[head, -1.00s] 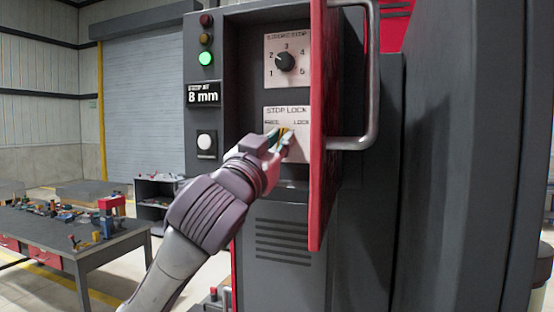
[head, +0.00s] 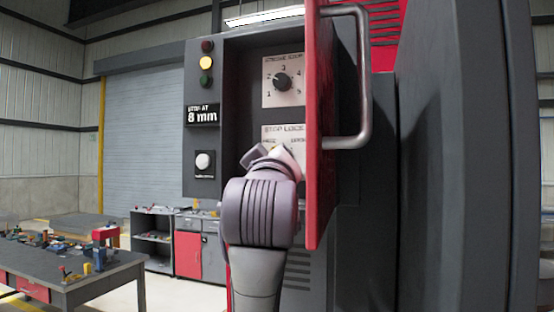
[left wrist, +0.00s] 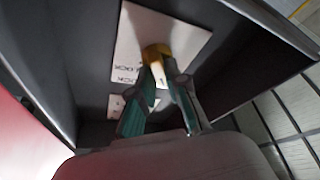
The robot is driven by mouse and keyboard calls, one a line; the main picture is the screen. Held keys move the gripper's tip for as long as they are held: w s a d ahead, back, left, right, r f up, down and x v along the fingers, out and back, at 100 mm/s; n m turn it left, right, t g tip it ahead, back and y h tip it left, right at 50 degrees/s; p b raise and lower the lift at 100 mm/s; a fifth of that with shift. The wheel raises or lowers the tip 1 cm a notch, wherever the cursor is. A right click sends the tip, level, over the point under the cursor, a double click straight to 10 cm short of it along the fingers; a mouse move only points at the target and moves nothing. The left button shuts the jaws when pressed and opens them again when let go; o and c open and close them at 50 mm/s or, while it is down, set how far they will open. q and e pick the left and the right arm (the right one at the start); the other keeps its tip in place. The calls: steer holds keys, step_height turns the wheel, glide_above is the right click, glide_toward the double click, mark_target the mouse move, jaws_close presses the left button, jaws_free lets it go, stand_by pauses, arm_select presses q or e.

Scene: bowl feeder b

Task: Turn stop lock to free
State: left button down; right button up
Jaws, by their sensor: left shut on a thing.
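The white STOP LOCK plate (head: 284,129) is inside the open cabinet, below the dial plate. My left gripper (head: 272,157) is in front of it in the head view and hides its lower part. In the left wrist view the plate (left wrist: 190,32) carries a yellow knob (left wrist: 154,52) with a pale part along it. The teal fingers of my left gripper (left wrist: 160,88) are shut on it from both sides. The word LOCK shows on the plate left of the knob in that view. Which mark the knob points to, I cannot tell. My right gripper is in neither view.
The open red door (head: 320,130) with its grey handle (head: 364,80) stands close to the right of my left gripper. The amber lamp (head: 206,62) is lit. A selector dial (head: 282,82) is above, a white button (head: 203,161) to the left. A workbench (head: 85,270) stands at left.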

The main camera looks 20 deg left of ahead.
arm_select(q)
steer(key=shift+s+r+n+y, duration=0.1)
steer(key=shift+r+n+y, duration=0.3)
steer(key=shift+n, duration=0.4)
steer(key=shift+n+g, duration=0.3)
steer(key=c, duration=1.2)
jaws_free()
steer(key=shift+f, duration=0.15)
steer(key=shift+o, duration=0.2)
steer(key=shift+w+f, duration=0.1)
steer(key=shift+w, duration=0.1)
steer(key=shift+w+f, duration=0.1)
